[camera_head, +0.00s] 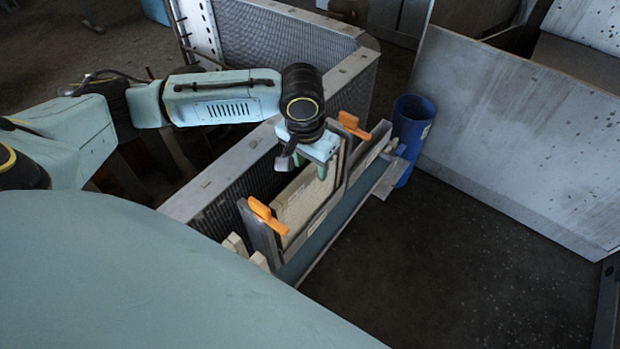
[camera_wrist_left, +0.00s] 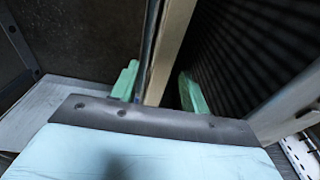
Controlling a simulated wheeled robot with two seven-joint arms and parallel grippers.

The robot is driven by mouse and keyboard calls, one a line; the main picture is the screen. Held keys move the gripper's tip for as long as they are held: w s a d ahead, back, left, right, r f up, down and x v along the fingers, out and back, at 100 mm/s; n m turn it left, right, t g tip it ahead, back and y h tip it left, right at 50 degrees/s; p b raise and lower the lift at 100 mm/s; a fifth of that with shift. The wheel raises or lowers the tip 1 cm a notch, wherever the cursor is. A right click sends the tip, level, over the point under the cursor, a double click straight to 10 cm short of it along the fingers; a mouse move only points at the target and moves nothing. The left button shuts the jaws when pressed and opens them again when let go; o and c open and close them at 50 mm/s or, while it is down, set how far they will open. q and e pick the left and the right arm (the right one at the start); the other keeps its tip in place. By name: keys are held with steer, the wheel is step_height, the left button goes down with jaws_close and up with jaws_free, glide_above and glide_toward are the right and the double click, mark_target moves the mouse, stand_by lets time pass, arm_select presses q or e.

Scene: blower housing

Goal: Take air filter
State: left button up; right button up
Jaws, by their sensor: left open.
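The air filter (camera_head: 301,201) is a beige panel standing upright in a grey frame (camera_head: 325,212) in the head view. My left gripper (camera_head: 311,170) is over the filter's upper edge, with green fingers pointing down. In the left wrist view, the open fingers (camera_wrist_left: 160,88) lie on either side of the filter's pale edge (camera_wrist_left: 172,50), with a visible gap at the right finger. Whether the left finger touches is unclear. The filter's lower part is hidden. My right gripper is not in view.
Orange clamps (camera_head: 267,215) flank the filter on the frame. A blue cylinder (camera_head: 411,130) stands beyond the frame's far end. A ribbed metal housing (camera_head: 290,55) lies behind, and a large grey panel (camera_head: 510,130) stands at right. The dark floor (camera_head: 455,240) between is clear.

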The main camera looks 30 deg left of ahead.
arm_select(q)
steer(key=b, duration=0.1)
glide_above(310, 200)
steer(key=w+a, duration=0.1)
steer(key=w, duration=0.1)
step_height(310, 200, down, 5)
steer(key=shift+s+r, duration=0.1)
steer(key=shift+s, duration=0.05)
steer(key=shift+r, duration=0.1)
jaws_close()
